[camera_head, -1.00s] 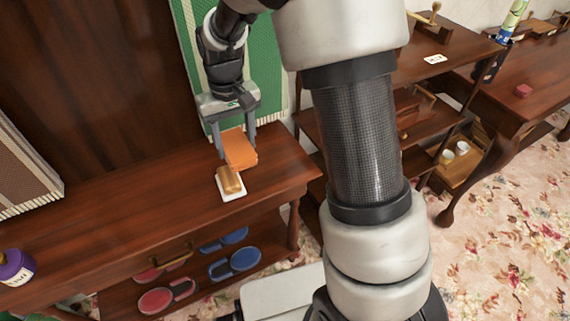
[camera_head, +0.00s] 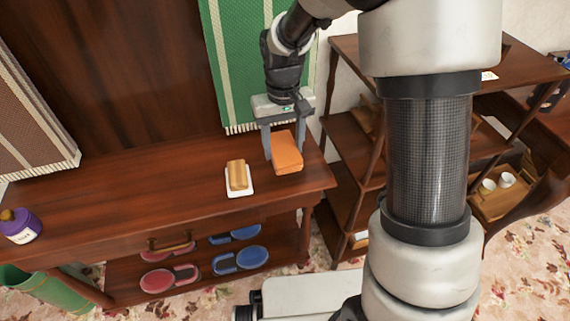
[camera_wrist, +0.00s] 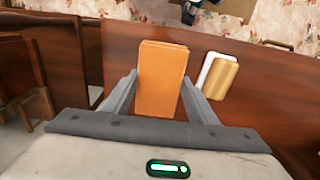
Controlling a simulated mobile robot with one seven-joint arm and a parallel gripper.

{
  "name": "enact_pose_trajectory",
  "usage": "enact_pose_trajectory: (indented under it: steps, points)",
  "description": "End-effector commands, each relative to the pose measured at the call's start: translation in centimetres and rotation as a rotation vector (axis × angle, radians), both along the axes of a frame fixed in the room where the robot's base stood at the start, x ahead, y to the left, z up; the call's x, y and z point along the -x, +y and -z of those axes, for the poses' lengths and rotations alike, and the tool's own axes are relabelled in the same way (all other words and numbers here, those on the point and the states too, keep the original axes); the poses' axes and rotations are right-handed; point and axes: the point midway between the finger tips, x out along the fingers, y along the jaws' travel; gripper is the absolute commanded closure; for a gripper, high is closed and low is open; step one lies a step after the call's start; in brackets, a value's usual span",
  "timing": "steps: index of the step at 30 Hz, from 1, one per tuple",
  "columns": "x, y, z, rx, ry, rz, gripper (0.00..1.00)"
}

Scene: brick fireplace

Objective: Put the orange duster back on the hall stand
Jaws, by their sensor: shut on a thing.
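The orange duster (camera_head: 286,153) is a block held between the two fingers of my gripper (camera_head: 284,140), which is shut on it. It is at the right end of the dark wooden hall stand (camera_head: 120,195); I cannot tell whether it touches the top. In the wrist view the orange duster (camera_wrist: 161,80) stands between both fingers (camera_wrist: 160,98), over the stand's wooden top (camera_wrist: 122,58). A gold-brown block on a white base (camera_head: 238,177) lies on the stand just left of the duster.
A purple jar (camera_head: 18,226) stands at the stand's left end. Red and blue paddle-like things (camera_head: 237,260) lie on its lower shelf. Green cloth (camera_head: 240,60) hangs behind my gripper. A wooden shelf unit (camera_head: 350,150) stands to the right. The stand's top is clear between jar and gold-brown block.

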Motion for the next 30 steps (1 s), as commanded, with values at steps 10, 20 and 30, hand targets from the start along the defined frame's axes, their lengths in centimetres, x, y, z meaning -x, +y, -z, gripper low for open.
enact_pose_trajectory:
  steps: [10, 20, 30]
  points:
    - [0.1, 0.0, 4.9, 0.000, 0.002, 0.000, 0.69]
    - [-0.1, 0.0, 5.8, 0.000, -0.002, 0.000, 0.69]
    - [0.0, 0.0, 6.1, 0.000, -0.001, 0.000, 0.29]
